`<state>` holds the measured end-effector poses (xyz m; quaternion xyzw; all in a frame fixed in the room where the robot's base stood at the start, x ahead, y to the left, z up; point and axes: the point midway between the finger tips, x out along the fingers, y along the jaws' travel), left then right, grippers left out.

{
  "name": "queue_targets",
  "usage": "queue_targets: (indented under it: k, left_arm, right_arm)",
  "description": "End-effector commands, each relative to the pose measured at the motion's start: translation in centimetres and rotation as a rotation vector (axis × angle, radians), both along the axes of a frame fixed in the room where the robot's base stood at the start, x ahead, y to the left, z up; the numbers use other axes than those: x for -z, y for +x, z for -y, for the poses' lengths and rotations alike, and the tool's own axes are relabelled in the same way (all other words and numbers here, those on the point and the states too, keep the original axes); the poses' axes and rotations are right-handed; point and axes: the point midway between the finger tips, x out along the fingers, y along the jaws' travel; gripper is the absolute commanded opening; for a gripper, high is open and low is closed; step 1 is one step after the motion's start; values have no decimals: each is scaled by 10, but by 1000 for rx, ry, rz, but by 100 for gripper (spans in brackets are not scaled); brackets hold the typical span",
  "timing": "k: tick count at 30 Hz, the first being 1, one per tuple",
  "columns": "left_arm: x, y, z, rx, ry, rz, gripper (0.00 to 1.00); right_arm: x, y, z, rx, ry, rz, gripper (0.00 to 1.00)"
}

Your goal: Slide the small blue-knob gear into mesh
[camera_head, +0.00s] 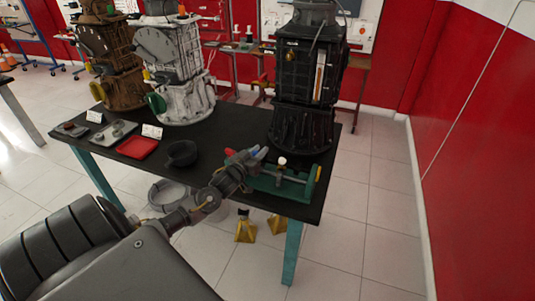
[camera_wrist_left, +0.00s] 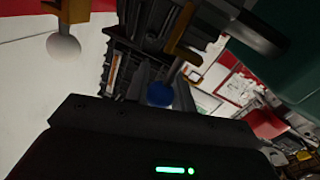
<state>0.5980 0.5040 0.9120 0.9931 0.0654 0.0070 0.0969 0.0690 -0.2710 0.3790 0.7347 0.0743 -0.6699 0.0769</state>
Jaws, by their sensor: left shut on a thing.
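A green gear trainer (camera_head: 292,187) sits at the near right end of the black table, with a white knob (camera_head: 282,161) standing on it. My left gripper (camera_head: 255,157) is at the left end of the trainer, shut on the blue knob (camera_wrist_left: 160,94) of the small gear. In the left wrist view the blue knob shows just beyond the dark gripper body, and the white knob (camera_wrist_left: 63,46) hangs apart at upper left. My right gripper is not in view.
A tall black engine (camera_head: 300,75) stands right behind the trainer. A white engine (camera_head: 175,60) and a brown engine (camera_head: 104,62) stand further left. A dark bowl (camera_head: 182,153) and a red tray (camera_head: 137,147) lie left of my arm. The table (camera_head: 222,125) is bare between the engines.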

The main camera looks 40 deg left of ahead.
Motion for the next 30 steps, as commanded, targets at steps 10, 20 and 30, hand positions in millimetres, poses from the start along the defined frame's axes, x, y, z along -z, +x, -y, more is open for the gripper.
queue_targets:
  k: [10,20,30]
  left_arm:
    - [0,-1,-7,-15,2,-2,34]
    - [0,0,-4,-10,1,-2,34]
    - [3,-17,-1,-8,1,-3,34]
  right_arm:
    - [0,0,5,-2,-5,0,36]
    - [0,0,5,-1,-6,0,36]
    - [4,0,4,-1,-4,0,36]
